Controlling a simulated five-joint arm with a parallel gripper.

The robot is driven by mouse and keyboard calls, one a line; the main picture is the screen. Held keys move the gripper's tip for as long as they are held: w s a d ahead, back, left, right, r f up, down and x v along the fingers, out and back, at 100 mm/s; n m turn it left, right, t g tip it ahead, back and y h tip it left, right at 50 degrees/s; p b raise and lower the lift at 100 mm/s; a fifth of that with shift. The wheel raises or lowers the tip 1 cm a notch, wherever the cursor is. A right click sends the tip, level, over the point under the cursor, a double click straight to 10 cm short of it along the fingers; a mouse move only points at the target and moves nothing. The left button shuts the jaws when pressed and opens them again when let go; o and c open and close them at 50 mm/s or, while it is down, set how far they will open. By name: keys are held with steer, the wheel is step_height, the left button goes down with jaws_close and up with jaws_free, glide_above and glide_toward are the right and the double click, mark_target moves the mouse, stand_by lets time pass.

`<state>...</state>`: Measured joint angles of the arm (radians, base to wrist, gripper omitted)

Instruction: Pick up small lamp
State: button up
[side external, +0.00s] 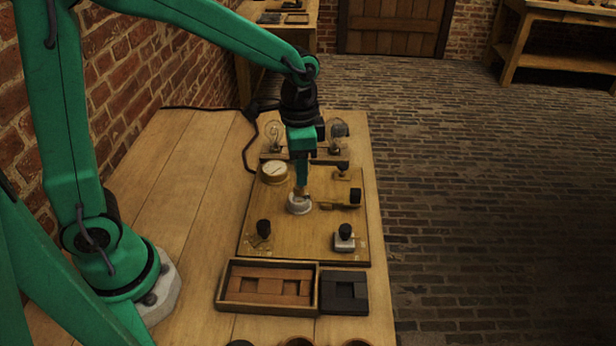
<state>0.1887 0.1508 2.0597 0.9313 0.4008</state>
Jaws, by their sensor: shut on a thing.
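My green gripper (301,186) points straight down over the middle of the wooden board (285,243). Its jaws are shut on a small brass-coloured piece, which looks like the small lamp (300,194). The jaws hide most of it. A round white socket (298,207) is directly below the jaws on the board. I cannot tell whether the small lamp touches the socket or is just above it.
Two larger glass bulbs (339,134) stand at the board's back. A round gauge (274,172) is left of my gripper. Black-knobbed parts (344,238) stand at the front. A wooden tray (232,298) and dark block (344,292) lie before the board.

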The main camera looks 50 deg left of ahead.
steer(key=s+d+r, duration=0.5)
steer(key=d, duration=0.1)
steer(key=shift+d, duration=0.35)
stand_by(0.4)
steer(key=s+d+f+m, duration=0.1)
steer(key=s+d+m, duration=0.3)
steer(key=s, duration=0.5)
steer(key=s+d+f+m, duration=0.1)
steer(key=s+d+m, duration=0.4)
steer(key=s, duration=0.5)
steer(key=shift+d, duration=0.3)
steer(key=shift+f, duration=0.1)
steer(key=w+a+f, duration=0.3)
steer(key=w+f, duration=0.4)
steer(key=w, duration=0.4)
steer(key=shift+a, duration=0.4)
